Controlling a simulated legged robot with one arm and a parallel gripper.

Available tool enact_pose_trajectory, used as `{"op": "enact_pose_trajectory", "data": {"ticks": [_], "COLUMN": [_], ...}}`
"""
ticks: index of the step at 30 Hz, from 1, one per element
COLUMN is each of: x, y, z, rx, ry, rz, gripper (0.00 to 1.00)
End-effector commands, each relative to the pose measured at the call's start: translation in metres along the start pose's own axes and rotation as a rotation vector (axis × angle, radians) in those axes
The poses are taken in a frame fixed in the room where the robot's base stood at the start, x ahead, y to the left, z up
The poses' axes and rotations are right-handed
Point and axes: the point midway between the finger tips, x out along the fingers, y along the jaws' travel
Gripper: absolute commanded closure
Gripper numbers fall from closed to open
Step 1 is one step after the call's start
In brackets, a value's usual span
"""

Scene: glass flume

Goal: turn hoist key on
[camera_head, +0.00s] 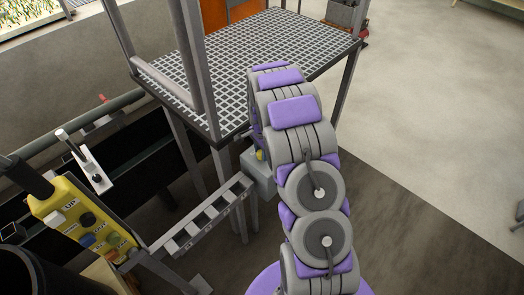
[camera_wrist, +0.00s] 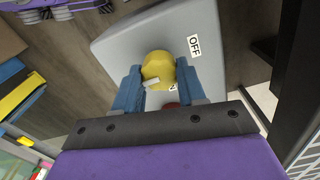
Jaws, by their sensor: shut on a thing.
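The hoist key is a round yellow knob (camera_wrist: 157,66) with a small pale tab, on the face of a grey box (camera_wrist: 125,45). My gripper (camera_wrist: 160,72) has its blue fingers on either side of the knob and is shut on it. A white OFF label (camera_wrist: 194,46) is on the box to the right of the knob. Another label below the knob is mostly hidden. In the head view the grey box (camera_head: 262,178) is beside my arm with a small yellow spot; the fingers are hidden there.
A grated platform (camera_head: 240,70) with posts stands behind the box. A yellow control pendant (camera_head: 62,205) with several buttons is at the left, near a ladder-like metal rail (camera_head: 205,217). Something red (camera_wrist: 171,105) shows just below the knob. Open floor (camera_head: 430,120) lies to the right.

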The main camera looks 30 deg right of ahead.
Motion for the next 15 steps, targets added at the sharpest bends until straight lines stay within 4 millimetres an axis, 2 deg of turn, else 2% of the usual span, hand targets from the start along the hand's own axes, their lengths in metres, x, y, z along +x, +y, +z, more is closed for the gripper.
{"op": "enact_pose_trajectory", "data": {"ticks": [15], "x": [-0.0007], "y": [-0.0013], "z": [0.0041], "rx": [-0.022], "ry": [-0.006], "rz": [0.001], "gripper": [0.90]}}
